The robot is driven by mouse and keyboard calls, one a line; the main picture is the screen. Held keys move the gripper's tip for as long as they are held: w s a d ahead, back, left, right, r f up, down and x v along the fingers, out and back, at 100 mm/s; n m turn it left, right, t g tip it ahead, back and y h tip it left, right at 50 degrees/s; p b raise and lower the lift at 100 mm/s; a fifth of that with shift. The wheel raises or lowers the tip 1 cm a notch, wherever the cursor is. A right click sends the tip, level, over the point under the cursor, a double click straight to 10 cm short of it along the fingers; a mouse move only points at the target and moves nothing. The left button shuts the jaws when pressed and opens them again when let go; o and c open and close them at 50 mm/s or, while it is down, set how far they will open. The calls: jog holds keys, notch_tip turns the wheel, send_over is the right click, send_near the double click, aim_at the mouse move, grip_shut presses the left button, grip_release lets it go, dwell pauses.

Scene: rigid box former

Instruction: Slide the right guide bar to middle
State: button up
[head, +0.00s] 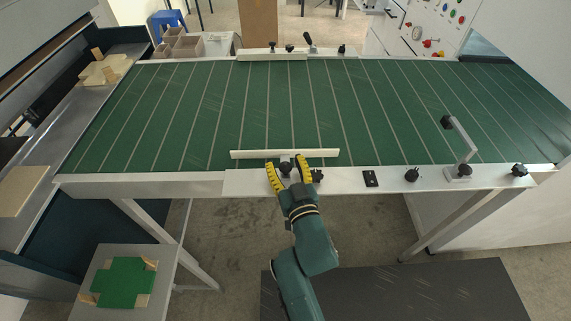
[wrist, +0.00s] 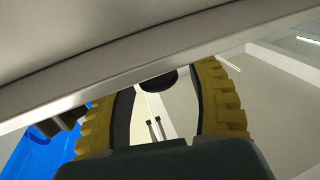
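A white near guide bar (head: 240,155) lies along the front edge of the green conveyor belt (head: 190,120). A second white far guide bar (head: 272,57) sits along the belt's far edge. My gripper (head: 287,165) is at the near bar's mount, its yellow fingers on either side of a black knob (head: 286,171). In the wrist view, a dark round knob (wrist: 158,82) shows between the spread fingers, with gaps on both sides. My gripper is open. The pale edge across the wrist view hides part of the fingers.
Another black knob (head: 318,175) sits just right of my gripper. The belt is clear.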

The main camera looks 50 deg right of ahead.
aim_at(286, 165)
notch_tip(286, 165, up, 10)
dwell(0.6)
dwell(0.4)
